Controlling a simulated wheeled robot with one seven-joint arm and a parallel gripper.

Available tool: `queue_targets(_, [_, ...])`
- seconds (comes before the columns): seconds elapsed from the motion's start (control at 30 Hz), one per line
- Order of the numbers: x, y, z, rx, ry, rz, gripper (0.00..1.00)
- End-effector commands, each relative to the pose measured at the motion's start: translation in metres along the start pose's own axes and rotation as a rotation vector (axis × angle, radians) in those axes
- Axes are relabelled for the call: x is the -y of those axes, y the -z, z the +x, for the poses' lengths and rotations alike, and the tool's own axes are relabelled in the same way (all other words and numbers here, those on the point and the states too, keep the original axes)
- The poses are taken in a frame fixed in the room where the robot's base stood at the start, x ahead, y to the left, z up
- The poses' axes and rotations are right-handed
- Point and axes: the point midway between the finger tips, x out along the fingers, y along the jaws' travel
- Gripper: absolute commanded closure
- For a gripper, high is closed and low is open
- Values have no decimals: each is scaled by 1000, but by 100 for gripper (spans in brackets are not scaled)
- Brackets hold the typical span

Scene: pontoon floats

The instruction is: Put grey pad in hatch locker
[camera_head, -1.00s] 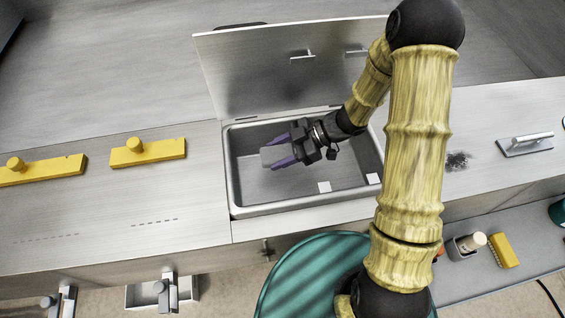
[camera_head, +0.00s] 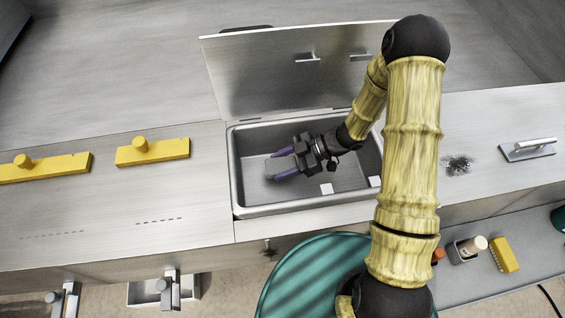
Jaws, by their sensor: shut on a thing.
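The hatch locker (camera_head: 243,211) is a sunken grey metal box in the counter, with its lid (camera_head: 262,80) standing open behind it. My gripper (camera_head: 280,167) has purple fingers and reaches into the locker from the right. It is shut on the grey pad (camera_head: 278,167), whose rounded grey end shows between the fingertips. The pad is inside the locker's outline, in its left half. I cannot tell whether the pad touches the locker floor.
Two small white squares (camera_head: 327,189) lie on the locker floor. Yellow blocks with knobs (camera_head: 153,152) are on the left counter. A handled plate (camera_head: 528,149) is on the right. A teal round thing (camera_head: 312,275) stands in front.

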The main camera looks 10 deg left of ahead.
Motion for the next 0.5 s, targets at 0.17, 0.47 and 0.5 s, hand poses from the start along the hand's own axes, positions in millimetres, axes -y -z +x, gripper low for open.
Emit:
queue_targets(0.17, [0,-2,2,0,1,0,71])
queue_targets(0.47, [0,-8,5,0,1,0,71])
queue_targets(0.5, [0,-9,6,0,1,0,71])
